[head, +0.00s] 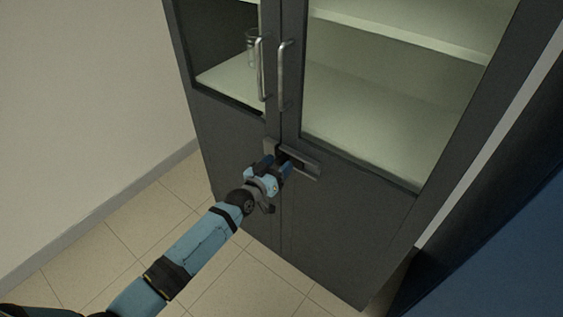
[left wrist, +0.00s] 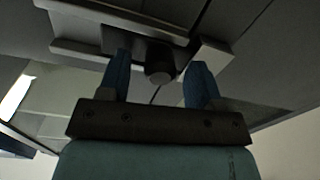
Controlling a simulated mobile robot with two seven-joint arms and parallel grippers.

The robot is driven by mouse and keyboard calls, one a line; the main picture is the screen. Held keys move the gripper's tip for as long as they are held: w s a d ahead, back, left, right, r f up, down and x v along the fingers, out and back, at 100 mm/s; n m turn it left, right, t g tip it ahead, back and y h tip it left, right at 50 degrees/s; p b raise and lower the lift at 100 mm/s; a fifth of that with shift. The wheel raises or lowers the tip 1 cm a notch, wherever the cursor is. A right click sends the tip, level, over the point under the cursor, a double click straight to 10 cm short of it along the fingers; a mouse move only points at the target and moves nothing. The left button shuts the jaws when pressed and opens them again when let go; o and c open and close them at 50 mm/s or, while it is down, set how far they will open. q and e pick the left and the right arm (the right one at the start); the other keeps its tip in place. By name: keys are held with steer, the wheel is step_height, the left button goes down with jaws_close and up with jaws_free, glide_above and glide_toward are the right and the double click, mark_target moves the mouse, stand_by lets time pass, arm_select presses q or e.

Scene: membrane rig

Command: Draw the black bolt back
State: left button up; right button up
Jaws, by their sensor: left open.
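The black bolt (head: 296,161) sits in a grey metal mount (head: 310,170) across the seam of the dark cabinet's two doors, below the handles. In the left wrist view its dark round knob (left wrist: 159,74) sticks out toward me. My left gripper (head: 276,165) is at the bolt and hides part of it. In the left wrist view the open blue fingers (left wrist: 160,62) stand on either side of the knob, with a gap visible on both sides. Whether the fingertips reach past the knob's end is hard to tell. My right gripper is not in view.
The cabinet has two glazed doors with upright metal handles (head: 283,75) just above the bolt. A clear glass vessel (head: 251,48) stands on a shelf behind the left door. A blue surface (head: 500,260) is at the right. Tiled floor (head: 125,240) is clear at left.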

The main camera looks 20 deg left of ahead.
mark_target(301, 162)
arm_select(q)
steer(key=shift+x, duration=1.1)
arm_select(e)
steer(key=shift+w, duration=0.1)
arm_select(q)
jaws_close()
steer(key=d, duration=0.1)
steer(key=s+d+p, duration=0.1)
steer(key=d, duration=0.1)
steer(key=d+p, duration=0.1)
steer(key=shift+s+d, duration=0.3)
steer(key=shift+s, duration=0.1)
jaws_free()
steer(key=shift+d, duration=0.1)
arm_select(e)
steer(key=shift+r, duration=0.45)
